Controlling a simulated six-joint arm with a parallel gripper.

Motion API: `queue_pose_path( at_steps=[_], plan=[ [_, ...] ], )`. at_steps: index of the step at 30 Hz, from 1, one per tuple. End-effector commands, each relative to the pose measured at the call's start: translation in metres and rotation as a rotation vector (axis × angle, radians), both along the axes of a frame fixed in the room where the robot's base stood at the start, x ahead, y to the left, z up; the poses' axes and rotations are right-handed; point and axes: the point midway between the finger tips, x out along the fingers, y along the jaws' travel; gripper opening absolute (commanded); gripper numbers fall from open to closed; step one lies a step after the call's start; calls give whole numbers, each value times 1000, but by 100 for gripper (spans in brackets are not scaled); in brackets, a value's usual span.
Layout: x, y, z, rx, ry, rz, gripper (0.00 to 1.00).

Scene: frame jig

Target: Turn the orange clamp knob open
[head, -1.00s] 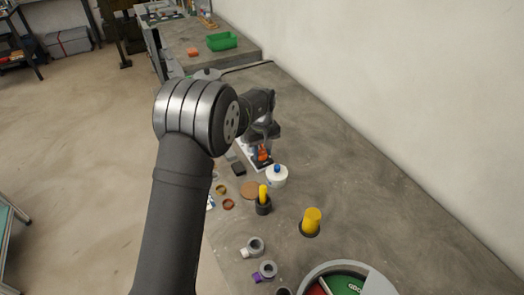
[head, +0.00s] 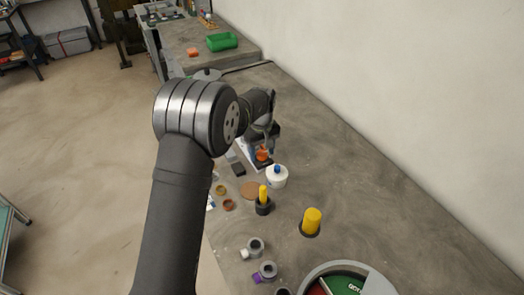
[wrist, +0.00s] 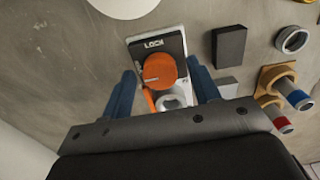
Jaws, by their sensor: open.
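The orange clamp knob (wrist: 159,71) is a round disc with a narrow orange lever (wrist: 149,100) pointing toward my gripper in the wrist view. It sits on a black and white plate (wrist: 143,47) with the word "LOCK" beyond the knob. The knob also shows small in the head view (head: 262,155), partly hidden by my gripper. My gripper (wrist: 162,75) is open, its two blue fingers on either side of the knob with visible gaps. Nothing is held. I cannot tell how far the fingertips are above the plate.
A white bottle with a blue cap (head: 277,177) and a yellow peg in a black holder (head: 263,200) stand nearby.

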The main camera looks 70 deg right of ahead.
Motion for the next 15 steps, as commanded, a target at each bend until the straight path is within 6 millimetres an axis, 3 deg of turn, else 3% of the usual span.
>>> queue_pose_path(
  at_steps=[7,15],
  plan=[
    [0,-1,22,-3,0,0,56],
    [0,-1,87,-4,0,0,56]
  ],
)
